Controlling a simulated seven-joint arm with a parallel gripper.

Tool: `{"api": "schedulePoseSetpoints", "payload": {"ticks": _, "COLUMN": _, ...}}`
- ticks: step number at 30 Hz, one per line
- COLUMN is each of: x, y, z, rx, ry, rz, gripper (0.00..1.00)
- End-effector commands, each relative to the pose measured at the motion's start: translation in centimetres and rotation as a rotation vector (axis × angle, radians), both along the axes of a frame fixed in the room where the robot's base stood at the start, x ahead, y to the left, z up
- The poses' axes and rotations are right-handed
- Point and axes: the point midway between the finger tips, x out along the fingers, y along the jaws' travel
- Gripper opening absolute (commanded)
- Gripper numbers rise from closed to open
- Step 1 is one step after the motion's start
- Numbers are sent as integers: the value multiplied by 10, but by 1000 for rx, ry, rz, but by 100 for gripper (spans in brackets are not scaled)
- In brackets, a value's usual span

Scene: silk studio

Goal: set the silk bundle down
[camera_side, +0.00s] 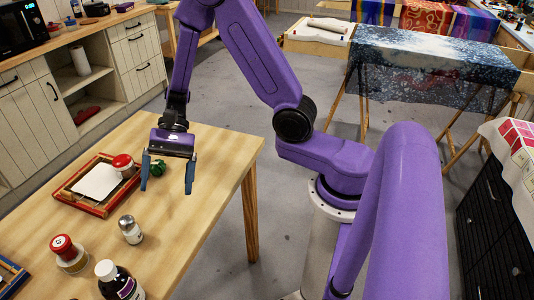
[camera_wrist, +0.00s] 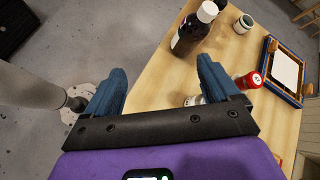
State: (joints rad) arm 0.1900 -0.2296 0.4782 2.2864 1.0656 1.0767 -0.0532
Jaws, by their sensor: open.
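A small dark green bundle (camera_side: 157,168), which looks like the silk bundle, rests on the wooden table (camera_side: 205,145) beside the red wooden frame (camera_side: 82,207). Its details are too small to make out. My gripper (camera_side: 167,187) is open, its two blue fingers apart and pointing down over the table. In the side view the bundle shows between the fingers, farther back, with no visible grip on it. In the wrist view my gripper (camera_wrist: 163,80) has nothing between its fingers, and the bundle is not seen there.
A red-capped jar (camera_side: 122,164) stands at the red frame. A shaker (camera_side: 130,230), another red-capped jar (camera_side: 68,252) and a dark bottle (camera_side: 118,281) stand nearer the camera. A blue-and-orange frame (camera_wrist: 269,64) lies farther along. The table's right part is clear up to its edge.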

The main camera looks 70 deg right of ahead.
Motion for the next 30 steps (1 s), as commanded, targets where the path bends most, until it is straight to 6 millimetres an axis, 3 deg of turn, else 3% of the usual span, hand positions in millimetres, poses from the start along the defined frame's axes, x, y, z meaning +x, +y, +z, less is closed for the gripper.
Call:
{"api": "schedulePoseSetpoints", "payload": {"ticks": 7, "x": -61, "y": -2, "z": 16, "rx": -98, "ry": -147, "rz": 392, "gripper": 88}}
{"api": "schedulePoseSetpoints", "payload": {"ticks": 15, "x": -117, "y": -22, "z": 28, "rx": -190, "ry": -339, "rz": 796, "gripper": 88}}
{"api": "schedulePoseSetpoints", "payload": {"ticks": 30, "x": -182, "y": -71, "z": 51, "rx": -302, "ry": -807, "rz": 1466, "gripper": 88}}
